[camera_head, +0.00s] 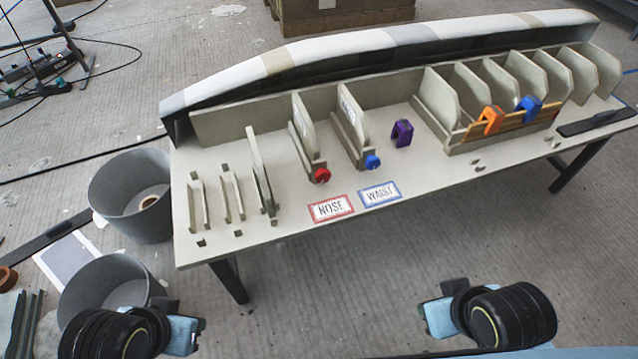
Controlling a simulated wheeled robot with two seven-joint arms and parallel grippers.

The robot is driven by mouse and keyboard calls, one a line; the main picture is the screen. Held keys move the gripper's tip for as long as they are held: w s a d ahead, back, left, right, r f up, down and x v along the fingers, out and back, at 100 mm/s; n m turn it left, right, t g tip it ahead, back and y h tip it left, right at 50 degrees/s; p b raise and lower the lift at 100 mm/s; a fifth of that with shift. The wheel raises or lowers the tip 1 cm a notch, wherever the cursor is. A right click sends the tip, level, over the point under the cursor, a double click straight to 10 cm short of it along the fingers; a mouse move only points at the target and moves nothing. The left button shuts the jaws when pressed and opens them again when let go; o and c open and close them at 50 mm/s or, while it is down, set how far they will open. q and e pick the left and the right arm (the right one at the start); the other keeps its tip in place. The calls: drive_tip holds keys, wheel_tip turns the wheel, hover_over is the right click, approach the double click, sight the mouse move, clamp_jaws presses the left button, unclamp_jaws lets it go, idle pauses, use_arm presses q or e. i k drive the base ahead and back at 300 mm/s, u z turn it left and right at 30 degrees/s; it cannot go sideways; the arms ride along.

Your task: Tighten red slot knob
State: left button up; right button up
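The red knob (322,175) sits at the front end of a slot in the beige mould table (290,222), just behind a red-bordered NOSE label (331,208). An upright panel stands in the slot behind it. Whether the knob is tight cannot be told. My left gripper (190,333) is low at the bottom left, in front of the table and well apart from the knob. My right gripper (437,314) is low at the bottom right, also apart from the table. The fingers of both are too unclear to tell open from shut.
A blue knob (372,161) sits at the slot to the right, behind a WAIST label (380,194). A purple clamp (402,133), an orange clamp (490,120) and a blue clamp (529,108) are further right. Grey bins (120,203) stand left of the table. Floor in front is clear.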

sight(322, 175)
drive_tip(key=u, duration=4.15)
drive_tip(key=k, duration=2.35)
drive_tip(key=z, duration=1.2)
drive_tip(key=i, duration=0.5)
drive_tip(key=z, duration=0.05)
